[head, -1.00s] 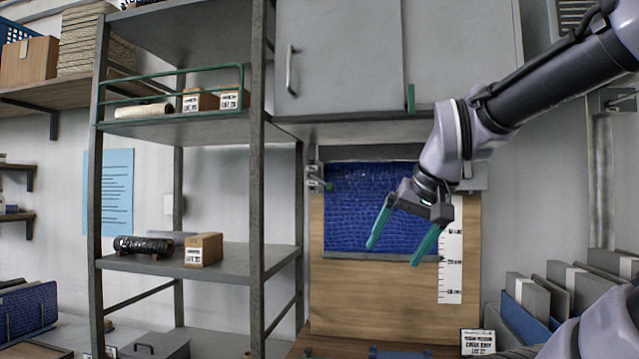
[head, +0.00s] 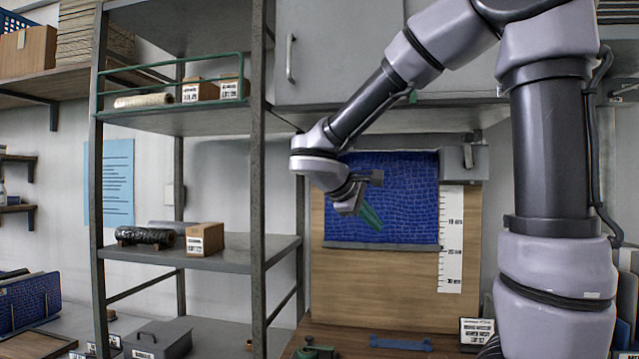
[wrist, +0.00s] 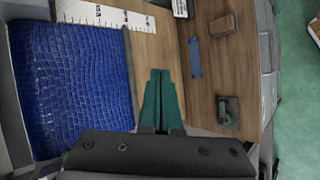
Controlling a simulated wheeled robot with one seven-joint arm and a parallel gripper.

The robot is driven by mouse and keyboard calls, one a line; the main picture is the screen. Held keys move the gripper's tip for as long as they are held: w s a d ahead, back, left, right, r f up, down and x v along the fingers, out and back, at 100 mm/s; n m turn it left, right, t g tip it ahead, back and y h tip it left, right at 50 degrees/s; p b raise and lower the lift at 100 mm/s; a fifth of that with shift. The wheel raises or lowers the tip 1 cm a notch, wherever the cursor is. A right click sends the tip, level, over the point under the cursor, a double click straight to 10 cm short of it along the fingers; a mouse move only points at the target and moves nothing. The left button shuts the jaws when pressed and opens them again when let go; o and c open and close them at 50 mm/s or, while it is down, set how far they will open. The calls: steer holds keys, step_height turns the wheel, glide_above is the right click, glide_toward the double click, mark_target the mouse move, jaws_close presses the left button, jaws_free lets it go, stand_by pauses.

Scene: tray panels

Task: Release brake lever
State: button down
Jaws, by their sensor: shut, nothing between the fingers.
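My gripper (head: 371,218) has green fingers, which are together and empty, in front of the blue textured sheet in the head view. In the wrist view the closed fingers (wrist: 160,78) point at the wooden board beside the sheet. The blue sheet (head: 400,195) hangs against the board with a grey bar along its lower edge; it also shows in the wrist view (wrist: 70,85). No part is clearly identifiable as the brake lever. The sheet's upper left corner, where a bracket could sit, is hidden behind my arm. A green fitting (wrist: 228,112) sits on the wooden bench in the wrist view.
A white scale strip (head: 451,240) runs down the board right of the sheet. A grey bracket (head: 465,162) is at the sheet's upper right. A metal shelf rack (head: 258,200) stands close to the left. A blue bar (head: 400,343) lies on the bench.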

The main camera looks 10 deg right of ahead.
steer(key=w+a+r+n+t, duration=0.1)
steer(key=w+a+n+t, duration=0.2)
steer(key=a, duration=0.4)
steer(key=w+a+r+n+t, duration=0.2)
steer(key=w+a+t, duration=0.1)
steer(key=a, duration=0.4)
steer(key=w+a+r+n+t+h, duration=0.1)
steer(key=w+a+r+n+t, duration=0.1)
steer(key=a, duration=0.5)
steer(key=w+n+t, duration=0.1)
steer(key=t, duration=0.1)
steer(key=shift+w+a+r+n+t, duration=0.2)
steer(key=shift+w+a+n+t, duration=0.1)
steer(key=shift+w+a, duration=0.1)
steer(key=s+d+x, duration=0.1)
steer(key=x, duration=0.9)
steer(key=s+d+r+x, duration=0.1)
steer(key=d+x, duration=0.1)
steer(key=x, duration=0.9)
steer(key=shift+r, duration=0.25)
steer(key=shift+d, duration=0.1)
